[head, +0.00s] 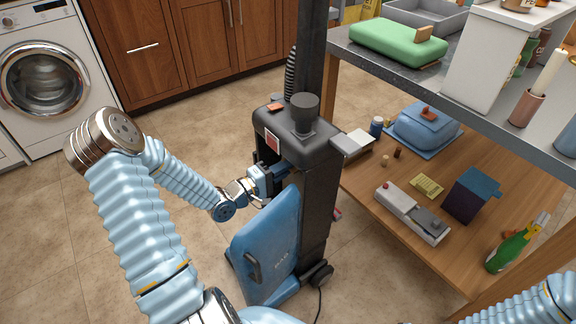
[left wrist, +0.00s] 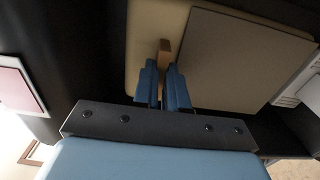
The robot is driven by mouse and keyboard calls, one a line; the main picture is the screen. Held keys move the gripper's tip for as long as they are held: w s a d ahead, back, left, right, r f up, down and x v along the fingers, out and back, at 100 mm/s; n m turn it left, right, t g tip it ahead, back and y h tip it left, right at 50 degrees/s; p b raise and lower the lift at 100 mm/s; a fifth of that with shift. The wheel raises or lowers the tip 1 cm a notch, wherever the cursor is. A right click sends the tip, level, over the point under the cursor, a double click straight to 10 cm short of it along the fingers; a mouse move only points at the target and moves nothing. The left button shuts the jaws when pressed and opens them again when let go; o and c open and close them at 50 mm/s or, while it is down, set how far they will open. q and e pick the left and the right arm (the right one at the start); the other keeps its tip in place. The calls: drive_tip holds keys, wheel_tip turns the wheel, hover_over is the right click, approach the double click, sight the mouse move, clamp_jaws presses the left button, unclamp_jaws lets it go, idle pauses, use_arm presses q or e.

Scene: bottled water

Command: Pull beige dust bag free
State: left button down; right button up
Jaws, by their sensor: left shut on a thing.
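The beige dust bag (left wrist: 240,62) fills the upper middle of the left wrist view, inside the dark body of an upright vacuum cleaner (head: 312,150). A small tan tab (left wrist: 165,48) stands at its left part. My left gripper (left wrist: 164,75) has its two blue fingers shut on this tab. In the head view my left gripper (head: 270,178) reaches into the front of the vacuum, and the bag is hidden there. The blue cover (head: 265,245) of the vacuum stands tilted below my gripper. My right gripper is out of view; only part of that arm shows at lower right.
A wooden shelf unit (head: 390,215) stands close to the vacuum's right, with a blue butter dish (head: 427,128), a green bottle (head: 512,247) and other items. A washing machine (head: 48,70) and brown cabinets (head: 200,40) are behind. Tiled floor at left is clear.

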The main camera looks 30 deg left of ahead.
use_arm(q)
drive_tip(key=p+v, duration=0.2)
drive_tip(key=v, duration=0.7)
drive_tip(key=shift+s+p, duration=0.3)
drive_tip(key=shift+s, duration=0.1)
idle(0.9)
drive_tip(key=shift+a, duration=0.2)
